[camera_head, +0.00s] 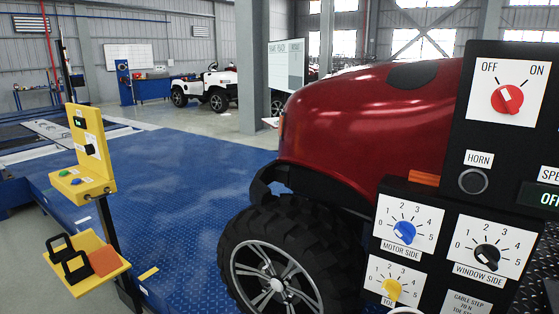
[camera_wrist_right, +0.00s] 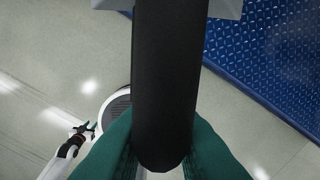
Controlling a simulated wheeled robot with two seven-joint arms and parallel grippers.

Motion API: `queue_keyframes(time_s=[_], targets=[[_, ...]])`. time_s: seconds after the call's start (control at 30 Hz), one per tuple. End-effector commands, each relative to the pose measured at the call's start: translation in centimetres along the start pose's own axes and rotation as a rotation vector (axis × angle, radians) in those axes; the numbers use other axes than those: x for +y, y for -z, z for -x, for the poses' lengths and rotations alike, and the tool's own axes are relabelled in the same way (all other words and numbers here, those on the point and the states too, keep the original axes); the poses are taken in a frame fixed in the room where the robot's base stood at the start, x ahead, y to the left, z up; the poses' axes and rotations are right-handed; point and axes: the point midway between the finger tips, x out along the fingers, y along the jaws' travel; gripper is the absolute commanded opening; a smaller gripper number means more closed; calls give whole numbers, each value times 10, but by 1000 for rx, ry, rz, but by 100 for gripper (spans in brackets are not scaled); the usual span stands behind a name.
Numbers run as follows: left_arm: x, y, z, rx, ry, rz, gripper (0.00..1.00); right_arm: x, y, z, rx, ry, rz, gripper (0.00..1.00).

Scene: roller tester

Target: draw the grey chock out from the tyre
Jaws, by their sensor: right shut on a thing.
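In the right wrist view, my right gripper (camera_wrist_right: 160,155) has its two green fingers shut on a thick black handle (camera_wrist_right: 165,80). The handle runs up the picture to a pale grey piece (camera_wrist_right: 222,8) at the top edge, which looks like part of the grey chock; most of it is out of view. The tyre (camera_head: 290,240) of the red vehicle shows in the head view, partly behind the control panel. No chock and no gripper show in the head view. My left gripper (camera_wrist_right: 84,131) is small at the left of the right wrist view, too small to judge its jaws.
The blue ribbed deck (camera_head: 180,190) lies beside the tyre and also shows in the right wrist view (camera_wrist_right: 275,60). A black control panel (camera_head: 440,225) with knobs stands at the right. A yellow stand (camera_head: 90,150) with a tray is at the left. Grey floor is clear below.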

Motion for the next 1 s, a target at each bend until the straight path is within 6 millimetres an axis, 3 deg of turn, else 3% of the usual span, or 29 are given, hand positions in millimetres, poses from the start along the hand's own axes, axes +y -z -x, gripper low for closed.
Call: queue_keyframes(time_s=[0.03, 0.1, 0.23, 1.0], targets=[[0, 0, 4, 0, 0, 0, 36, -6, -2, 18, -10, -3, 15, 0], [0, 1, 5, 1, 0, 0, 36, -11, -2, 31, -11, -5, 35, 0], [0, 2, 9, 1, 0, 0, 36, -14, 1, 45, -9, -9, 55, 0], [1, -4, 65, 1, 0, -1, 36, 22, 62, 65, -6, -10, 59, 0]])
